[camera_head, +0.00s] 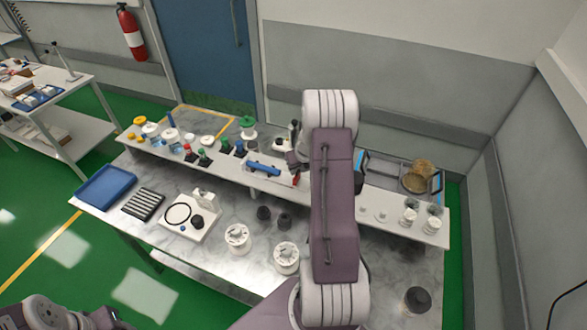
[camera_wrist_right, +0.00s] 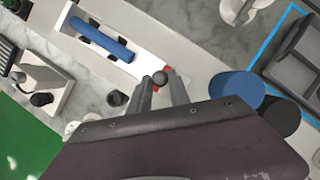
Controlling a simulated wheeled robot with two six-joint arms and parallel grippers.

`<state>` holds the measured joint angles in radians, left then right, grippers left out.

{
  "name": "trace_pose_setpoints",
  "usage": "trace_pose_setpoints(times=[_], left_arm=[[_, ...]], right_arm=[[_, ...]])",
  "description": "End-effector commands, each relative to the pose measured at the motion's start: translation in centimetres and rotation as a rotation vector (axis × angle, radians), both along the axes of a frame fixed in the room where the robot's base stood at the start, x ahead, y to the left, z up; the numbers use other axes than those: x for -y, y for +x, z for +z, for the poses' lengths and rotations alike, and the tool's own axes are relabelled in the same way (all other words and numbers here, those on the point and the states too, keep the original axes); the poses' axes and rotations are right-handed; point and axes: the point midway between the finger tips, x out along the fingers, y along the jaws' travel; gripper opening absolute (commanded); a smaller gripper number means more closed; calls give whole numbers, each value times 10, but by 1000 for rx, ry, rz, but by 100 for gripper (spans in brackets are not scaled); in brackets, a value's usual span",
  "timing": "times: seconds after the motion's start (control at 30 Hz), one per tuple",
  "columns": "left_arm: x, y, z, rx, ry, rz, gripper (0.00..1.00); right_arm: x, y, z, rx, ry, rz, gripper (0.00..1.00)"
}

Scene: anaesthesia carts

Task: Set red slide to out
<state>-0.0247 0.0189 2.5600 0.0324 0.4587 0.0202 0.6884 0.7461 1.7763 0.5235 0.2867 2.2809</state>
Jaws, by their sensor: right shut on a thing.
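The red slide (camera_wrist_right: 168,69) shows in the wrist view as small red patches around a dark round knob (camera_wrist_right: 159,78), at the end of a white base plate. My right gripper (camera_wrist_right: 160,84) is shut on this knob, with a finger on each side. In the head view the red slide (camera_head: 296,178) is a small red spot beside my right gripper (camera_head: 298,165), mostly hidden by the wrist and arm. A blue bar (camera_head: 263,169) lies on the same white plate to the left; it also shows in the wrist view (camera_wrist_right: 100,39). My left gripper is not seen.
The raised white shelf holds several coloured-capped items (camera_head: 203,156) on the left and a blue-edged grey tray (camera_head: 385,168) on the right. The marble bench below holds a blue tray (camera_head: 105,187), white canisters (camera_head: 286,258) and dark knobs (camera_head: 284,220).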

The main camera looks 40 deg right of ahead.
Motion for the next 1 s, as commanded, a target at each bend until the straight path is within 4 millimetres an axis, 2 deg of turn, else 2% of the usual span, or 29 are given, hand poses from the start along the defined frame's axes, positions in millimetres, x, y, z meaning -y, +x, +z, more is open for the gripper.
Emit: trace_pose_setpoints(times=[0.07, 0.1, 0.17, 0.5, 0.57, 0.8, 1.0], left_arm=[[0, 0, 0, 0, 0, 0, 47], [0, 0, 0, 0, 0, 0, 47], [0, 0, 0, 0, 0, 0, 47], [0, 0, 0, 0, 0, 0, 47], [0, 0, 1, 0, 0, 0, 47], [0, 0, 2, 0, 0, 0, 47], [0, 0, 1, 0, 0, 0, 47]], right_arm=[[0, -1, -1, -2, 2, -1, 0], [0, -1, -1, -2, 2, -1, 29], [0, -1, -1, -3, 3, -1, 45], [-1, -1, 3, -1, 2, -1, 45], [-1, -4, 11, 1, 0, -1, 45], [-6, -24, 59, 3, 0, -3, 45], [-9, -35, 81, 1, 2, -2, 45]])
